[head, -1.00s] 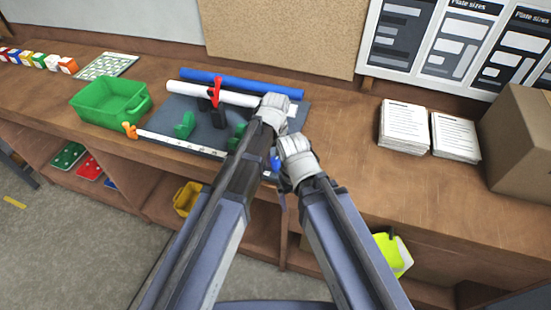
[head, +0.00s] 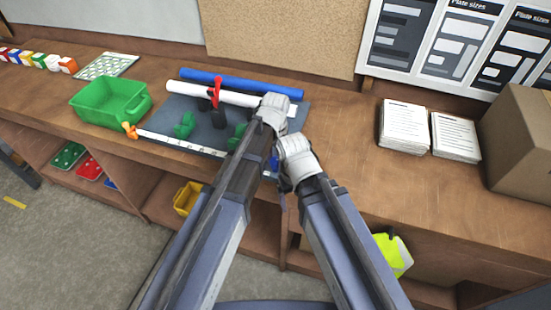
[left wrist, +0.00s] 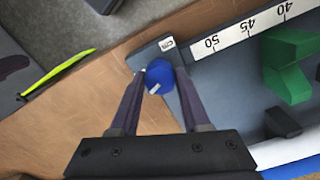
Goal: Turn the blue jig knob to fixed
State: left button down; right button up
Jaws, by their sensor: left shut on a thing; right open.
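The blue jig knob (left wrist: 160,76) sits at the corner of the dark jig board (left wrist: 219,96), by the "cm" end of the white scale (left wrist: 237,33). A pale pointer mark shows on its edge. My left gripper (left wrist: 161,72) has a finger on each side of the knob and is shut on it. In the head view my left gripper (head: 272,112) reaches over the right side of the jig board (head: 207,140), and the knob is mostly hidden by my arms. My right gripper (head: 295,160) is close beside and below it, open, its fingertips hidden.
A green bin (head: 110,103) stands left. Paper stacks (head: 405,127) and a cardboard box (head: 520,145) stand right; the bench between is clear.

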aim_at(275, 160)
pick_arm(q)
jog(key=shift+m, duration=2.2)
jog(key=shift+c, duration=1.8)
grip_release()
notch_tip(275, 160, up, 8)
jog(key=p, duration=0.8)
jog(key=shift+f, duration=0.15)
